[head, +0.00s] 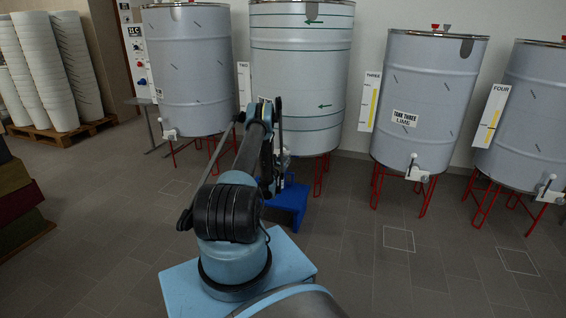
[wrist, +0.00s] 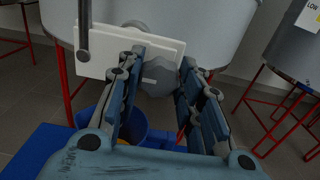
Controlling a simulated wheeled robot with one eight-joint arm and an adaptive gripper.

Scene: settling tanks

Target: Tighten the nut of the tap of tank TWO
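Tank TWO (head: 300,60), tall and grey with green bands, stands at the middle back in the head view. In the wrist view its lower wall (wrist: 215,30) fills the top. A grey, faceted nut (wrist: 160,75) sits in front of a white plate (wrist: 112,45) on the tank. A dark grey lever (wrist: 83,28) hangs at the plate's left. My gripper (wrist: 161,80) is open, with one finger on either side of the nut. I cannot tell whether either finger touches it. In the head view my arm hides most of the tap.
A low blue stand (head: 290,207) lies below tank TWO, and a blue bucket (wrist: 133,128) shows under my fingers. Tank THREE (head: 425,100) and tank FOUR (head: 525,115) stand to the right on red legs. The floor at front right is clear.

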